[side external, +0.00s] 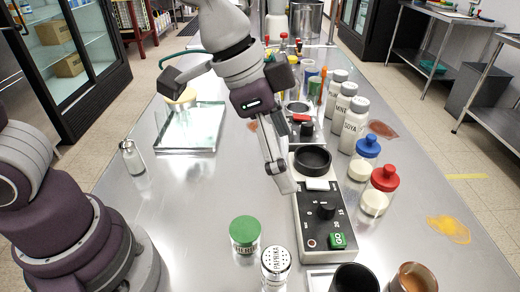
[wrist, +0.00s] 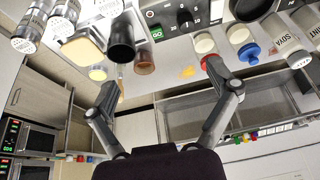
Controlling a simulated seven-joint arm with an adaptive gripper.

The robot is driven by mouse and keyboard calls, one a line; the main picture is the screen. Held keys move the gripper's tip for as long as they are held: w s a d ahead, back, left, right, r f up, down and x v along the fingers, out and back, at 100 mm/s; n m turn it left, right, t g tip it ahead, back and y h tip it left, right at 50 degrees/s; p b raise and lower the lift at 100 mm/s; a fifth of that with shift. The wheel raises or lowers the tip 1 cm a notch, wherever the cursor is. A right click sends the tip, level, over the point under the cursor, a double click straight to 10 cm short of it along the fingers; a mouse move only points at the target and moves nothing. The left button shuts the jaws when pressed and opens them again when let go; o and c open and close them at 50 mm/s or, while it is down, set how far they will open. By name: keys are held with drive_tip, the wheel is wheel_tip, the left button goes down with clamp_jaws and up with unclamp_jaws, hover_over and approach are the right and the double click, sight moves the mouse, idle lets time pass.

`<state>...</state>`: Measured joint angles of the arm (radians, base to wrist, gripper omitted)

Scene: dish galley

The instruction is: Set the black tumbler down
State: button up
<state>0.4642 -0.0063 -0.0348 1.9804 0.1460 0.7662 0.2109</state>
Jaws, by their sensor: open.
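The black tumbler (side external: 355,279) stands at the near edge of the steel counter, partly cut off by the picture's bottom. In the wrist view the black tumbler (wrist: 122,40) shows upper left, beside a brown cup (wrist: 145,63). My gripper (side external: 280,165) is over the counter, left of the black ring on the white control unit. In the wrist view its two fingers (wrist: 163,82) are spread wide with nothing between them. My gripper is well apart from the tumbler.
The white control unit (side external: 312,222) has a knob and green button. A green-lidded jar (side external: 244,233) and paprika shaker (side external: 275,262) stand left of the tumbler; the brown cup (side external: 414,279) is right. Red- (side external: 379,190) and blue-lidded jars (side external: 365,158) line the right. The left-middle counter is open.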

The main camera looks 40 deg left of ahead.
drive_tip(key=s+a+n+y, duration=0.1)
drive_tip(key=s+a+n, duration=0.1)
drive_tip(key=a, duration=0.3)
drive_tip(key=s+a+n+t+y, duration=0.1)
drive_tip(key=s+a+n, duration=0.1)
drive_tip(key=a+n, duration=0.2)
drive_tip(key=s+a+r+n+t+y, duration=0.1)
drive_tip(key=s+a+n, duration=0.1)
drive_tip(key=a, duration=0.4)
drive_tip(key=shift+s+a+n, duration=0.25)
drive_tip(key=shift+a+n, duration=0.05)
drive_tip(key=shift+n, duration=0.5)
